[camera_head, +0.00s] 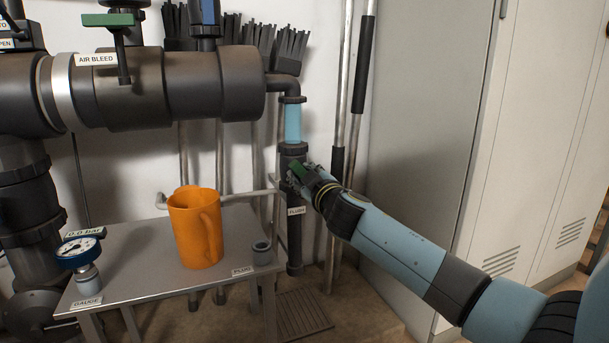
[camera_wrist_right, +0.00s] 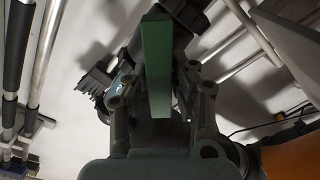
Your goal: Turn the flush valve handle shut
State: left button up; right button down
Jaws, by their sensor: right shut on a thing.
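The flush valve handle (camera_head: 297,171) is a green lever on the dark vertical pipe, above a small label (camera_head: 296,211) that seems to read FLUSH. In the right wrist view the green handle (camera_wrist_right: 157,62) stands upright in the picture, between the fingers. My right gripper (camera_head: 301,178) is at the valve, shut on the handle. Its fingers also show in the right wrist view (camera_wrist_right: 158,98). The gripper hides part of the valve body. My left gripper is not in view.
A metal table (camera_head: 140,255) holds an orange jug (camera_head: 195,230), a gauge (camera_head: 80,252) and a small grey fitting (camera_head: 262,252). A thick grey pipe (camera_head: 212,85) with a green AIR BLEED lever (camera_head: 108,20) runs above. A tall grey cabinet (camera_head: 430,120) stands at the right.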

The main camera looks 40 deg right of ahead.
jog(key=n, duration=0.4)
jog(key=shift+a+f+n, duration=0.15)
jog(key=shift+f+n, duration=0.05)
jog(key=shift+n, duration=0.1)
jog(key=shift+f+n, duration=0.1)
jog(key=shift+n, duration=1.1)
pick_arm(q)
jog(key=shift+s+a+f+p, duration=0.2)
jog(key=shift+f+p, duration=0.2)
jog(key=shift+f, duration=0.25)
pick_arm(e)
jog(key=shift+f+n, duration=0.15)
jog(key=shift+n, duration=1.35)
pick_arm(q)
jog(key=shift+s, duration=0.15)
pick_arm(e)
jog(key=c, duration=1.2)
grip_release()
jog(key=shift+a, duration=0.1)
jog(key=shift+o, duration=0.2)
jog(key=v, duration=1.2)
